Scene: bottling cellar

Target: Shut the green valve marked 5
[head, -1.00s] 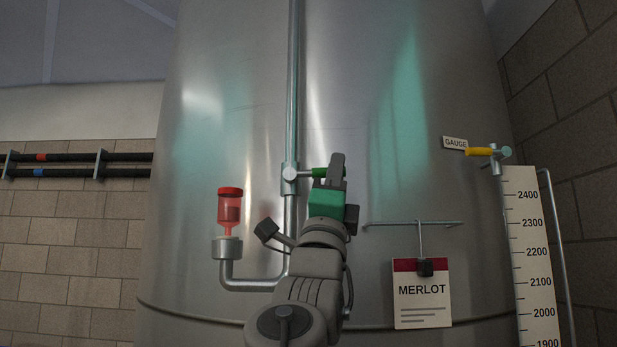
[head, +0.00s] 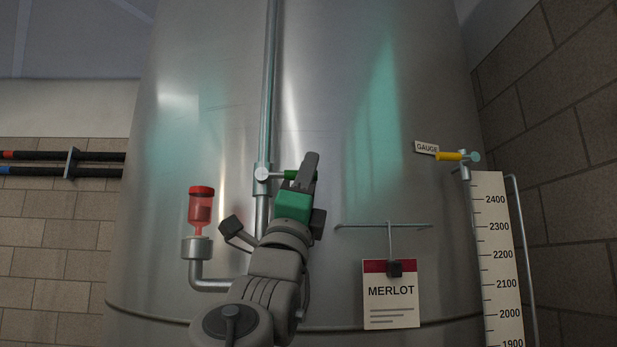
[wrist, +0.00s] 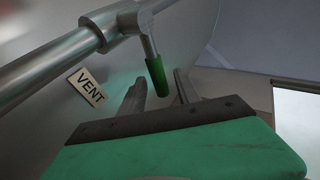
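A valve with a green-sleeved lever (head: 291,175) sits on the vertical steel pipe (head: 268,90) on the tank front. The lever points right, across the pipe. In the wrist view the green lever (wrist: 157,76) shows close ahead, beside a tag reading VENT (wrist: 87,87); I see no 5. My gripper (head: 307,170), with a green body, is at the lever's right end and hides part of it in the head view. In the wrist view my gripper (wrist: 160,88) has its fingers apart, the lever's end showing between them. I cannot tell whether they touch it.
A red sight cup (head: 200,208) on a bent pipe stands left of my arm. Right are a MERLOT card (head: 391,305) hanging from a rail (head: 350,226), a yellow-handled gauge valve (head: 449,156) and a level scale (head: 497,270). The steel tank (head: 340,120) fills the background.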

